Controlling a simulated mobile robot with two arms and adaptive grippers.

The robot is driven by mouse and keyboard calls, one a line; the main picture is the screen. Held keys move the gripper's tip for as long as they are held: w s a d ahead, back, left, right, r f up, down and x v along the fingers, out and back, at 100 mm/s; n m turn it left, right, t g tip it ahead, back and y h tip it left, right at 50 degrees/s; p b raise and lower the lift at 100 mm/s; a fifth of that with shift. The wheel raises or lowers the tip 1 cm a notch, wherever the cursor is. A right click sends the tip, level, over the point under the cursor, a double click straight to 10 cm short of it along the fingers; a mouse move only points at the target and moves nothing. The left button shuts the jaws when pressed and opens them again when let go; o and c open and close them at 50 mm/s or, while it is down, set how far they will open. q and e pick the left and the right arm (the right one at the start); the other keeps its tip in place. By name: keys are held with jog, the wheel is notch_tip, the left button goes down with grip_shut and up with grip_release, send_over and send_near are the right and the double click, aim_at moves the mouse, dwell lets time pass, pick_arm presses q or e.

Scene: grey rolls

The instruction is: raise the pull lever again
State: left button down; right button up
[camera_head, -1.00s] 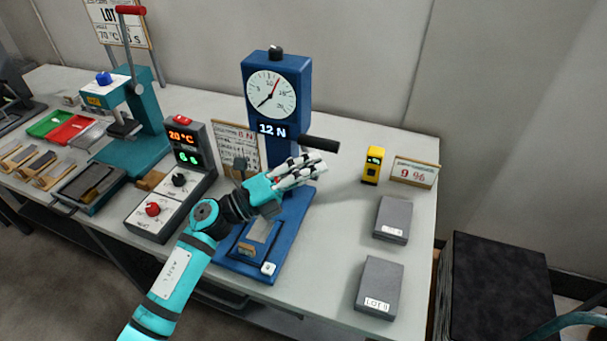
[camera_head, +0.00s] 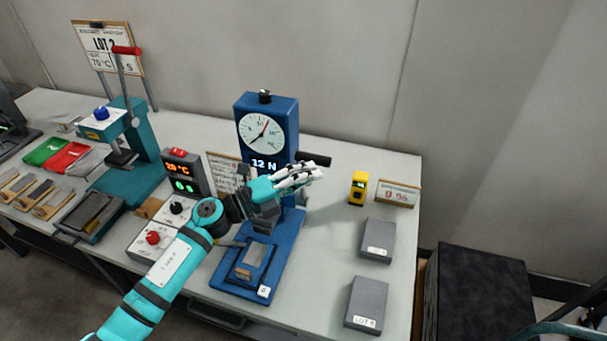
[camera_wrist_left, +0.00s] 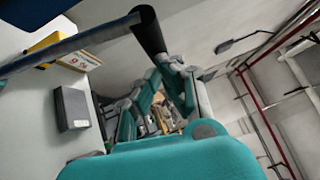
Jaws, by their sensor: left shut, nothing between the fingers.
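The pull lever's black grip (camera_head: 316,159) sticks out to the right of the blue tester (camera_head: 266,105), just below dial height. In the left wrist view its blue bar crosses the upper left and ends in the black grip (camera_wrist_left: 150,32). My left gripper (camera_head: 310,174) is shut and empty, just below the grip in the head view. In the left wrist view the gripper's fingers (camera_wrist_left: 158,88) lie close to the grip; I cannot tell whether they touch it. The tester's display reads 12 N.
A yellow meter (camera_head: 358,188) and a small sign (camera_head: 397,193) stand right of the tester. Two grey blocks (camera_head: 377,240) (camera_head: 367,303) lie in front of them. A control box (camera_head: 182,205) and a teal press (camera_head: 132,165) stand left. The table (camera_head: 325,255) is clear between tester and blocks.

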aim_at(304, 161)
pick_arm(q)
jog(key=w, duration=0.2)
jog(key=w+d+r+b, duration=0.1)
jog(key=shift+w+d, duration=0.1)
jog(key=shift+w, duration=0.25)
jog(key=shift+w+d+r, duration=0.15)
jog(key=shift+w, duration=0.4)
